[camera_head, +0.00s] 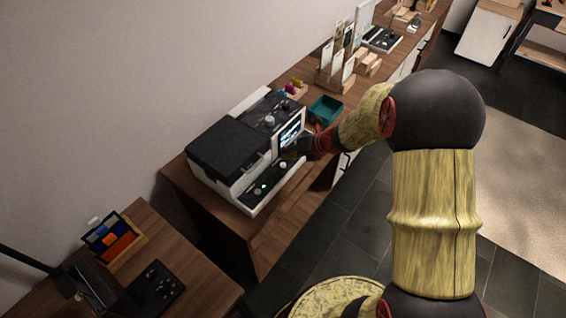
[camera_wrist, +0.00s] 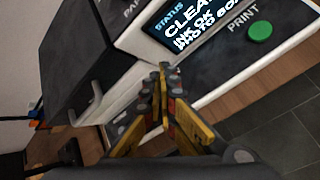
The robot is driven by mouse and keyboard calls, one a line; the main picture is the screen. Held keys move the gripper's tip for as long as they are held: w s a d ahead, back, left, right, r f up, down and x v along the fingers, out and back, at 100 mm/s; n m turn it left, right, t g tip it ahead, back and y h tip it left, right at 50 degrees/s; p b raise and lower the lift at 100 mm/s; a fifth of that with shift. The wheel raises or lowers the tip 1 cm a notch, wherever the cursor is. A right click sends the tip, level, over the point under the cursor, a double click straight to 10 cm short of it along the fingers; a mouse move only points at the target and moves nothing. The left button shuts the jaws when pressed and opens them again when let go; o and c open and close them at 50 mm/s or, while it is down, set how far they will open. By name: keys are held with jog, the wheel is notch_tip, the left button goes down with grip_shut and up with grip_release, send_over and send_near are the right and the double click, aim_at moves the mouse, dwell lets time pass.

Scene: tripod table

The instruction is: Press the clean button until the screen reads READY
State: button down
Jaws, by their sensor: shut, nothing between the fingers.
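The printer (camera_head: 230,150) is a white and black machine on the wooden counter. Its tilted screen (camera_head: 291,131) is lit. In the wrist view the screen (camera_wrist: 190,22) reads STATUS, a line starting CLEA, INK OK and a line starting PHOTO; the right ends are cut off. A green button (camera_wrist: 260,31) labelled PRINT sits on the black panel beside the screen. My gripper (camera_wrist: 165,72) is shut and empty, its tips at the panel just below the screen. I cannot make out the clean button; the fingertips may cover it. The gripper also shows in the head view (camera_head: 290,153).
A teal tray (camera_head: 325,110) and a card rack (camera_head: 338,72) stand on the counter behind the printer. Dark floor lies right of the counter.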

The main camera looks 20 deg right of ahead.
aim_at(285, 163)
jog(key=shift+r+p, duration=1.55)
jog(key=shift+r, duration=0.4)
jog(key=shift+f, duration=0.1)
